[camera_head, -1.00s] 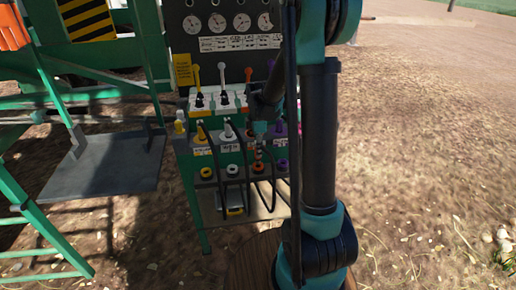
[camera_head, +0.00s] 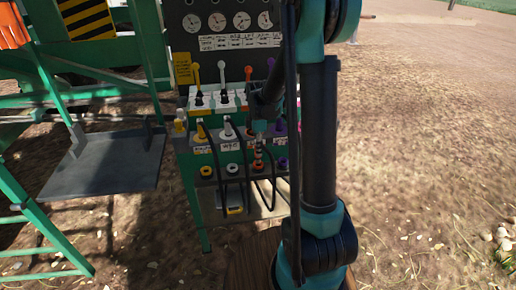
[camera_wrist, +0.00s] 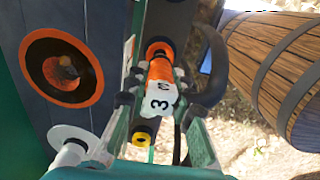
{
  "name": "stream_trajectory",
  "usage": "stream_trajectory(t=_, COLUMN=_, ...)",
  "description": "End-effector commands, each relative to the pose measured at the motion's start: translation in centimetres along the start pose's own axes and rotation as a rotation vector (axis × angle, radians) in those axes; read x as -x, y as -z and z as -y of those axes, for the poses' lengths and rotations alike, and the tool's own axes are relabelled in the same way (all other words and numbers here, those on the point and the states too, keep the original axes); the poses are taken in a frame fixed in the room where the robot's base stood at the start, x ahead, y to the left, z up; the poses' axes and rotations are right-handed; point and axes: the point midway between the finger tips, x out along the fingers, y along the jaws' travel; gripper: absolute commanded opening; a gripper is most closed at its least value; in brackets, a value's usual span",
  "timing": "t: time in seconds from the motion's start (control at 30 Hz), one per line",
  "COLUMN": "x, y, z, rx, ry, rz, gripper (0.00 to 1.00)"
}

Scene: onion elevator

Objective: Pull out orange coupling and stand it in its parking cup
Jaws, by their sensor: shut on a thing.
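The orange coupling (camera_wrist: 160,72), with a white band marked 3, is between the fingers of my gripper (camera_wrist: 156,103) in the wrist view. My gripper is shut on it. The coupling's far end meets or overlaps an orange ring (camera_wrist: 158,47); I cannot tell whether it is inside it. In the head view my gripper (camera_head: 260,128) is at the right part of the coupling panel, and my arm partly hides this area.
White (camera_head: 228,131) and yellow (camera_head: 201,131) couplings with black hoses stand left of my gripper. Yellow (camera_head: 206,171) and white (camera_head: 232,170) cups are in the row below. Levers (camera_head: 223,80) rise above. A wooden barrel (camera_wrist: 285,65) is at right in the wrist view.

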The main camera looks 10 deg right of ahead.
Motion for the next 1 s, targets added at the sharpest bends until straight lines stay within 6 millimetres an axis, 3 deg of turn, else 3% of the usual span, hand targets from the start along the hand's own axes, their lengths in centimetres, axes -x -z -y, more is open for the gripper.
stream_trajectory(t=1.0, x=-1.0, y=0.0, z=0.0, rx=0.000, ry=0.000, rz=0.000, gripper=0.00)
